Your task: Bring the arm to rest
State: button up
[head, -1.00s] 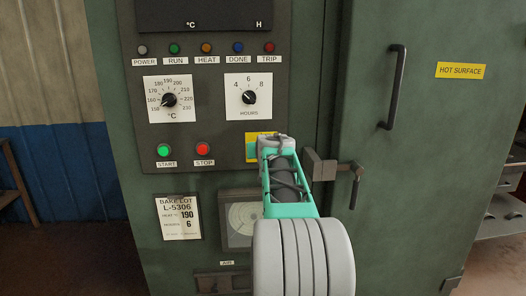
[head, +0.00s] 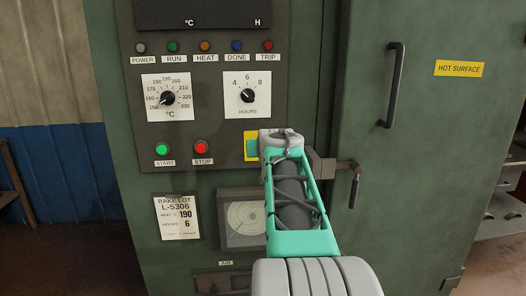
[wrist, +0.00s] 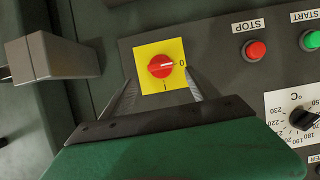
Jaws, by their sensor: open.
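My gripper (wrist: 162,80) is open in the wrist view, its two fingers apart and empty, pointing at the panel. A red rotary switch (wrist: 160,66) on a yellow plate (wrist: 145,50) lies just beyond the fingertips, between them in the picture; I cannot tell the exact gap. The white mark on the switch points toward 0. In the head view my arm (head: 292,195) reaches up to the panel and hides the switch and most of the yellow plate (head: 248,136).
The green cabinet has a door handle (head: 392,86) and a latch lever (head: 354,188) just right of my arm. The latch block (wrist: 62,57) is near the gripper. START (head: 162,149) and STOP (head: 201,147) buttons and two dials are close by. A shelf (head: 500,210) stands at right.

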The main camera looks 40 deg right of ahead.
jog(key=shift+s, duration=0.1)
jog(key=a+f+n+g+y+p, duration=0.1)
jog(key=a+f+n+y+p, duration=0.3)
jog(key=a, duration=1)
jog(key=s+a+f+n+g+y+p, duration=0.1)
jog(key=s+a+f+g, duration=0.1)
jog(key=s+a+f, duration=0.3)
jog(key=s+a+f+n+g+y+p, duration=0.1)
jog(key=s+a+f+g+p, duration=0.1)
jog(key=s+a+f, duration=0.3)
jog(key=s+a+f+n+g+y+p, duration=0.1)
jog(key=s+a+f, duration=0.4)
jog(key=s+a, duration=0.6)
jog(key=a+g, duration=0.1)
jog(key=a, duration=0.2)
jog(key=shift+a+f+g+y, duration=0.2)
jog(key=shift+a+g+y, duration=0.1)
jog(key=shift+g, duration=0.1)
